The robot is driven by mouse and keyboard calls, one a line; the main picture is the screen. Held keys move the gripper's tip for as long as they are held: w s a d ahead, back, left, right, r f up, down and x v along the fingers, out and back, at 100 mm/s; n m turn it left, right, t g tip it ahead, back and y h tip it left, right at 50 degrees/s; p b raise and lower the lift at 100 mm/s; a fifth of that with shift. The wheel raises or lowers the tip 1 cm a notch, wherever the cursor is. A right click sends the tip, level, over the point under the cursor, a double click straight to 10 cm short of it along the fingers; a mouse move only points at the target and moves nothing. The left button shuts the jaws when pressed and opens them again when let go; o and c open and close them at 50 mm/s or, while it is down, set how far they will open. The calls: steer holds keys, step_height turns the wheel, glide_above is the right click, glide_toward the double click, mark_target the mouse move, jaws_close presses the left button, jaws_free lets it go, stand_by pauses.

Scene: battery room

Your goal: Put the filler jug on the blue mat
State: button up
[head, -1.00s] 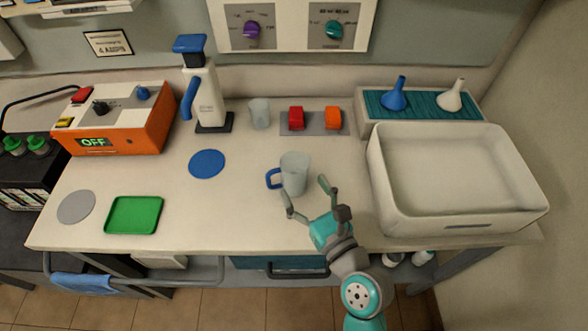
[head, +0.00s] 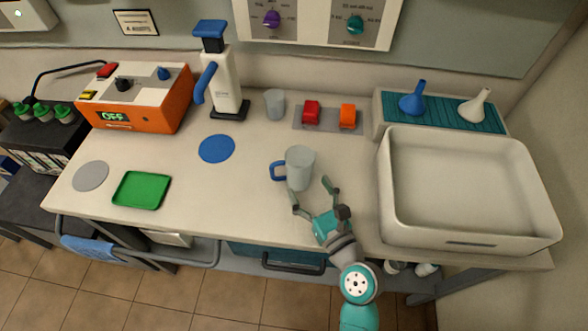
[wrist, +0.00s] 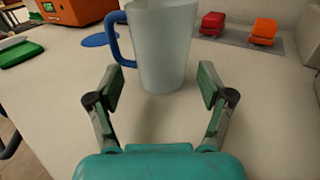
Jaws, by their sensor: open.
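The filler jug (head: 301,168), pale and translucent with a blue handle on its left side, stands upright on the bench. The blue mat (head: 217,148) is a flat round disc to the left of the jug. My gripper (head: 312,196) is open just in front of the jug, towards the bench's front edge. In the wrist view the jug (wrist: 162,45) stands beyond and between my open fingertips (wrist: 158,88), with nothing held. The blue mat (wrist: 98,39) shows partly behind the jug's handle there.
A large white tub (head: 470,190) stands to the right of my gripper. A smaller clear beaker (head: 274,104) and a grey pad (head: 328,121) with red and orange clips lie behind the jug. A green tray (head: 142,190) and a grey disc (head: 90,176) lie at the left. Bench between jug and mat is clear.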

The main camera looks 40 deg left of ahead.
mark_target(294, 160)
steer(key=shift+x, duration=3.4)
steer(key=shift+w, duration=0.1)
steer(key=c, duration=1.1)
steer(key=shift+c, duration=0.2)
steer(key=shift+r, duration=0.2)
